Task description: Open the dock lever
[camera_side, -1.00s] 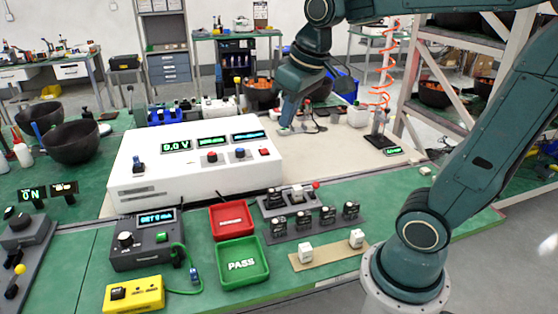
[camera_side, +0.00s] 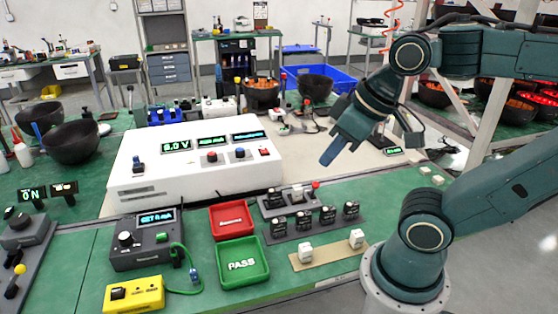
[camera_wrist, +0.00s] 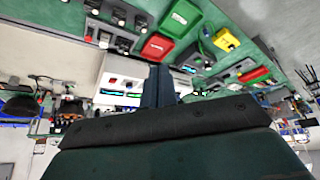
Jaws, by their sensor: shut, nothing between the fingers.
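The dock is a dark grey plate (camera_side: 268,204) with a pale block in its middle. Its lever has a red knob (camera_side: 316,185) at the right end; I cannot tell the lever's exact angle. My gripper (camera_side: 328,158) is shut and empty, pointing down and left in the air, above and a little right of the knob in the side view. It does not appear to touch anything. In the wrist view my gripper's fingers (camera_wrist: 158,85) are together, and the small red knob (camera_wrist: 88,39) shows to their upper left.
Several dark modules (camera_side: 302,217) stand on a strip in front of the dock. A red tray (camera_side: 231,220) and green PASS tray (camera_side: 242,263) lie left. Two white blocks (camera_side: 356,238) sit on a tan strip. A white instrument box (camera_side: 190,182) stands behind left.

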